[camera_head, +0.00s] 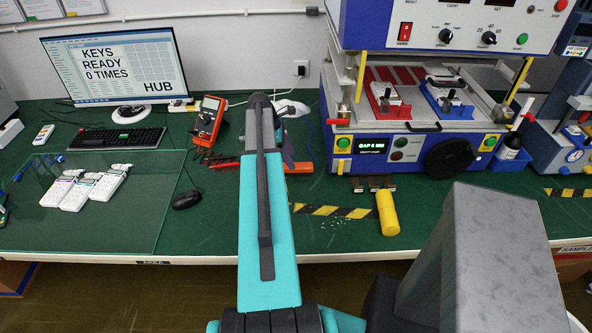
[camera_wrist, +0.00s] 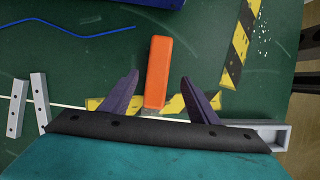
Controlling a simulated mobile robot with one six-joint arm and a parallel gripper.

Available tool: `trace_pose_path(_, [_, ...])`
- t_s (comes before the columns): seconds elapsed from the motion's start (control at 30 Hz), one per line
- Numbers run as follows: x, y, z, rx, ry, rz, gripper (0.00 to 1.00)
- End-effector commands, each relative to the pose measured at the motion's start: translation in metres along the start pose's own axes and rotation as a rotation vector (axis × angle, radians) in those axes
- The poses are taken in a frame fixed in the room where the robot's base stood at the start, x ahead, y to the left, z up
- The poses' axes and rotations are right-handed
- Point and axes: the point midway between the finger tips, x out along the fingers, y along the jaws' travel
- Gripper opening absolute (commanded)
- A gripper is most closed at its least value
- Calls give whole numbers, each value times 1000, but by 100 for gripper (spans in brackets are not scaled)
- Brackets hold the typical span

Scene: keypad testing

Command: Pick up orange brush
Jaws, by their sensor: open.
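The orange brush (camera_wrist: 158,72) lies on the green bench top in the wrist view, its long orange handle pointing away from the gripper's palm. My gripper (camera_wrist: 160,79) is open, with one purple finger on each side of the handle and visible gaps between. Whether the fingers are at the handle's height is hard to tell. In the head view, part of the orange brush (camera_head: 299,168) shows just right of my teal arm, which hides the rest and most of the gripper. No bristles can be made out.
A yellow cylinder (camera_head: 388,213) lies right of the brush, beside black-and-yellow tape (camera_head: 333,211). The blue-and-white test machine (camera_head: 418,150) stands behind. A red multimeter (camera_head: 207,121) with leads and a black mouse (camera_head: 187,199) are left of my arm. A blue wire (camera_wrist: 90,28) lies nearby.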

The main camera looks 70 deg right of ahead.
Motion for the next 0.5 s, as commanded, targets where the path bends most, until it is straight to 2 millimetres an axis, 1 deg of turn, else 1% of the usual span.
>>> trace_pose_path(0.1, [9, 0, 0, 0, 0, -1, 55])
trace_pose_path(0.2, [13, 0, 0, 0, 0, 0, 55])
trace_pose_path(0.5, [13, 0, 0, 1, 0, 0, 55])
